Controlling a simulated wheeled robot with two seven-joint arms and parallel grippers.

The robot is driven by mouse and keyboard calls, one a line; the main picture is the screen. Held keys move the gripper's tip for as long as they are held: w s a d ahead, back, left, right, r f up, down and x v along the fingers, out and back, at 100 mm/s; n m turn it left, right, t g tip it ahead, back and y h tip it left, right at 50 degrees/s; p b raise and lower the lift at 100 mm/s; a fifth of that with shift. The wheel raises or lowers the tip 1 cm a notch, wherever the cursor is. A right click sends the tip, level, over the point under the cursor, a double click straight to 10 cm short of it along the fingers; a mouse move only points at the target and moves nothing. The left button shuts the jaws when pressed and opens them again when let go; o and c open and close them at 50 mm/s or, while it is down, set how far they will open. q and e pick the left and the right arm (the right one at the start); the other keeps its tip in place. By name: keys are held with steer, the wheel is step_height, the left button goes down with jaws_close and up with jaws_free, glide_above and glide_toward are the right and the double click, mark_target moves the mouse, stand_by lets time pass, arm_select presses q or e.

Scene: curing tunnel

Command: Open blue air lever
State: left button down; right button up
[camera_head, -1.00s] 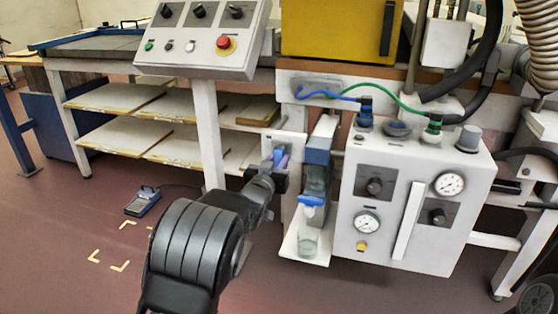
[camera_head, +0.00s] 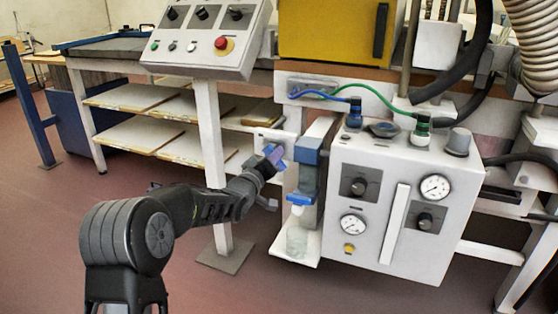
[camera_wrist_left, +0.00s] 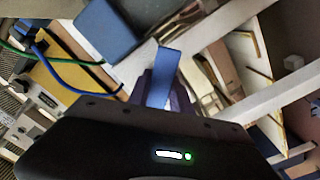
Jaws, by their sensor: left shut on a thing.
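The blue air lever (camera_wrist_left: 162,80) shows in the left wrist view as a blue bar that runs down between the fingers of my left gripper (camera_wrist_left: 165,98). My left gripper (camera_head: 272,160) is shut on it. In the head view the gripper is at the small white plate (camera_head: 275,137) left of the blue filter unit (camera_head: 309,158), and its fingers and wrist hide most of the lever. My right gripper is in neither view.
The white pneumatic box (camera_head: 372,235) with gauges and knobs stands right of the filter unit. A control panel (camera_head: 205,50) on a post (camera_head: 212,130) is close on the left. Shelves (camera_head: 130,97) stand behind; the floor at left is open.

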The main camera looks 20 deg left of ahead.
arm_select(q)
steer(key=n, duration=0.4)
steer(key=shift+d+r+n+b, duration=0.15)
steer(key=shift+r+n+b, duration=0.15)
steer(key=shift+b, duration=0.05)
steer(key=shift+d+r+n+b, duration=0.1)
steer(key=shift+r+n+b, duration=0.1)
steer(key=shift+n, duration=0.65)
steer(key=shift+r+n+b, duration=0.1)
steer(key=shift+n+b, duration=0.1)
steer(key=shift+n, duration=0.7)
steer(key=shift+d+r+n+b, duration=0.1)
steer(key=shift+r+n+b, duration=0.1)
steer(key=shift+n, duration=0.65)
steer(key=c, duration=1.2)
jaws_free()
steer(key=shift+o, duration=0.2)
steer(key=shift+s, duration=0.1)
steer(key=s+p, duration=0.1)
steer(key=s, duration=0.6)
steer(key=shift+s+a, duration=0.25)
steer(key=shift+s, duration=0.05)
